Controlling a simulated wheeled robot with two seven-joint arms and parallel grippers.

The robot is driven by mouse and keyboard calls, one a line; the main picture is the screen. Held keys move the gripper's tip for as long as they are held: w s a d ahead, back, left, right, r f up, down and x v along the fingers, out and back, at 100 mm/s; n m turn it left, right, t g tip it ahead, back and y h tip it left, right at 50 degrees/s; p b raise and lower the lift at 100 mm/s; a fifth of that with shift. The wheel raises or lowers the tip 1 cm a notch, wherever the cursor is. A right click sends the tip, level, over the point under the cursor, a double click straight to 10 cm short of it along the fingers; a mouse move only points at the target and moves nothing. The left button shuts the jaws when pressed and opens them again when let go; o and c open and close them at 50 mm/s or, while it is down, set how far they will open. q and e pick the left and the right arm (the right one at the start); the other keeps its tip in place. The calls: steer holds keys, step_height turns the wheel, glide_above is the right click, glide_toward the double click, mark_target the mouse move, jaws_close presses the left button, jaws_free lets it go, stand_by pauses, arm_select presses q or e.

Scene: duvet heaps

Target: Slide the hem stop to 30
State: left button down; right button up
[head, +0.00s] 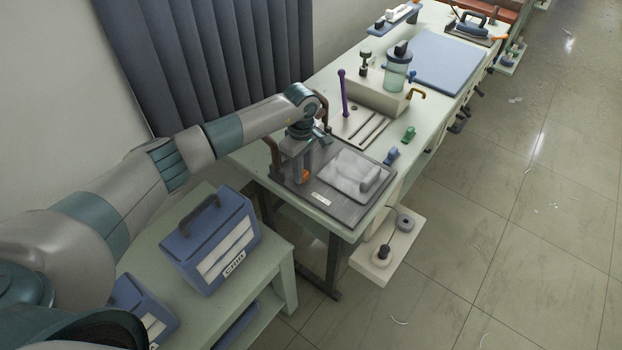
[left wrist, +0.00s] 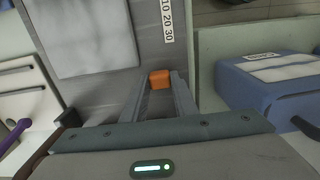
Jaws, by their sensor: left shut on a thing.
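The orange hem stop (head: 304,176) sits on the dark grey board (head: 350,215) at the table's near end. It also shows in the left wrist view (left wrist: 159,79). My left gripper (head: 301,173) reaches down over the board and is shut on the stop, a finger on each side of it. A white scale strip (left wrist: 167,21) on the board reads 10 20 30. In the left wrist view the stop appears below the strip's 30 end, slightly left of its line. The stop's underside is hidden. My right gripper is in neither view.
A white folded cloth (head: 354,176) lies on the board beside the stop. A blue handled box (head: 209,240) stands on the nearer, lower table. A plate with a purple-knobbed lever (head: 343,92) is behind the board. Small green (head: 409,134) and blue (head: 391,156) clips lie at the right edge.

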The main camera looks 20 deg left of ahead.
arm_select(q)
steer(key=shift+w+a, duration=0.15)
steer(key=shift+a, duration=0.2)
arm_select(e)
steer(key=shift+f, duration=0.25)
arm_select(q)
steer(key=c, duration=1.4)
jaws_free()
steer(key=shift+a, duration=0.1)
steer(key=shift+r, duration=0.1)
